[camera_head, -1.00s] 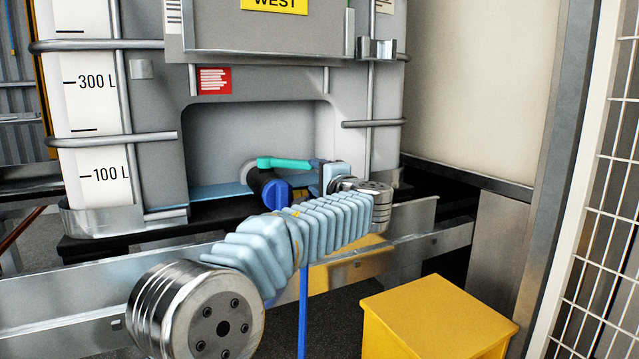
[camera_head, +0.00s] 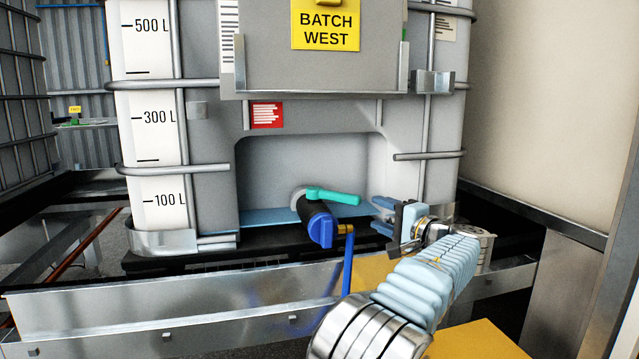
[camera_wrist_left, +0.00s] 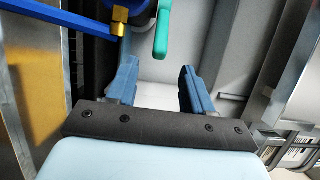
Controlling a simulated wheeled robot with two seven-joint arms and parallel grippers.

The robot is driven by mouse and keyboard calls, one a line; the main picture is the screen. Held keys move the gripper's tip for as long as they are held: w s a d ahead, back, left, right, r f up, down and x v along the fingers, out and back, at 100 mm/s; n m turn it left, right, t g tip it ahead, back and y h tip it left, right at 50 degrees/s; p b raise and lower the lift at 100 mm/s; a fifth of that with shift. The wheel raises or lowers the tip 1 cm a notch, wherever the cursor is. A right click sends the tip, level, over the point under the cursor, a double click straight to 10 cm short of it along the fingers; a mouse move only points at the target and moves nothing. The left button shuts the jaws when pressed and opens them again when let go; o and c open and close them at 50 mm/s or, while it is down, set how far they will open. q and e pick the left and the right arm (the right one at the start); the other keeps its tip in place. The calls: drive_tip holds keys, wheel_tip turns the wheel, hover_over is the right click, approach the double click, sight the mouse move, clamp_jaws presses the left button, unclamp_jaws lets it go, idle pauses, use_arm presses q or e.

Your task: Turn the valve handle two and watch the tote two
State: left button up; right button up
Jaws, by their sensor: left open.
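The teal valve handle (camera_head: 333,196) sits on top of the blue and black valve (camera_head: 321,227) at the foot of the grey tote (camera_head: 300,165), pointing right. My left gripper (camera_head: 380,208) is just right of the handle's free end, apart from it and empty. The tote has level marks from 100 L to 500 L and a yellow BATCH WEST label (camera_head: 326,24). My right gripper is not in view.
A blue hose (camera_head: 347,263) hangs from the valve's brass fitting (camera_head: 345,229). A metal rail (camera_head: 180,305) runs in front of the tote. A yellow box (camera_head: 475,340) stands at the lower right, and a pale wall (camera_head: 530,110) is on the right.

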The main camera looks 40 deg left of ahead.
sight(345, 199)
use_arm(q)
drive_tip(key=p+x, duration=0.2)
drive_tip(key=x, duration=1.1)
drive_tip(key=shift+a, duration=0.25)
clamp_jaws()
